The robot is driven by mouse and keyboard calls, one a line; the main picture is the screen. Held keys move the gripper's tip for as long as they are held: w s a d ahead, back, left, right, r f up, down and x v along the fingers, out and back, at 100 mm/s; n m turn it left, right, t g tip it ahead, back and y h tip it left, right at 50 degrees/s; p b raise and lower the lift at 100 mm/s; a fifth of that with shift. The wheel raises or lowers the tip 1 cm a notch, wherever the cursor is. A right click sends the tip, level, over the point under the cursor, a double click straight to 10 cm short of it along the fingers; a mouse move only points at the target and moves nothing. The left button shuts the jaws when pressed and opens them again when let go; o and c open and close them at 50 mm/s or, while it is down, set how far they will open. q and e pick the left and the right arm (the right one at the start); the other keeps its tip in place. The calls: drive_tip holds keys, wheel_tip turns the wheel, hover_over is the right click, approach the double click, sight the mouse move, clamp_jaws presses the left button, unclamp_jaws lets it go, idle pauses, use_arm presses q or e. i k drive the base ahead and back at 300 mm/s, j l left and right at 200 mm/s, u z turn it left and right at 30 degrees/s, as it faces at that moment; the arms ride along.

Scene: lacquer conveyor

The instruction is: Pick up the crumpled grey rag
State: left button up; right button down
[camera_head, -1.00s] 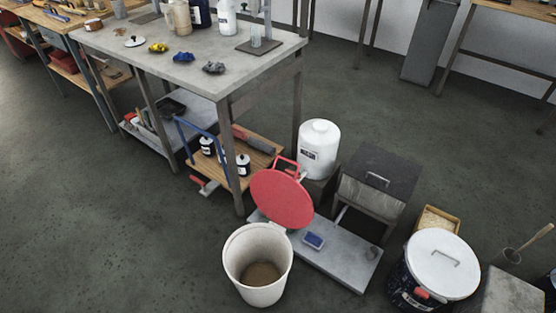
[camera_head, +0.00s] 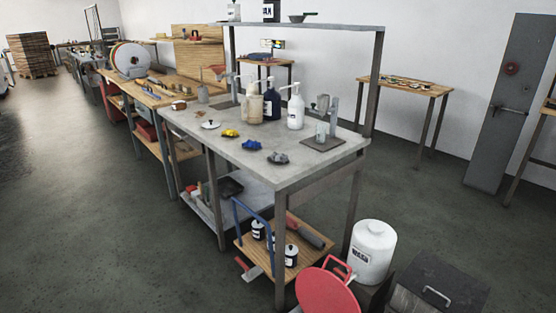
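The crumpled grey rag (camera_head: 278,158) lies on the grey table top (camera_head: 215,146), close to its front right edge. A crumpled blue rag (camera_head: 251,145) lies just left of it, and a crumpled yellow rag (camera_head: 230,133) lies further left. The three lie apart in a row. Neither of my grippers is in view.
Pump bottles (camera_head: 295,110) and a small stand (camera_head: 331,122) occupy the back of the table. A red round lid (camera_head: 327,292), a white canister (camera_head: 373,252) and a dark box (camera_head: 437,285) stand near the table's right front. The floor at left is open.

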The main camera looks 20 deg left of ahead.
sight(276, 156)
drive_tip(key=j+z, duration=0.15)
drive_tip(key=z, duration=0.25)
drive_tip(key=i+j+z, duration=0.1)
drive_tip(key=z, duration=0.35)
drive_tip(key=j+z, duration=0.2)
drive_tip(key=z, duration=0.2)
drive_tip(key=j+z, duration=0.2)
drive_tip(key=z, duration=0.2)
drive_tip(key=k+j+z, duration=0.2)
drive_tip(key=j, duration=0.25)
drive_tip(key=j+z, duration=0.15)
drive_tip(key=j, duration=0.3)
drive_tip(key=k+j+z, duration=0.2)
drive_tip(key=j, duration=0.2)
drive_tip(key=k+j+z, duration=0.15)
drive_tip(key=j, duration=0.3)
drive_tip(key=k+j+z, duration=0.2)
drive_tip(key=j, duration=0.15)
drive_tip(key=k+j+z, duration=0.15)
drive_tip(key=j, duration=0.25)
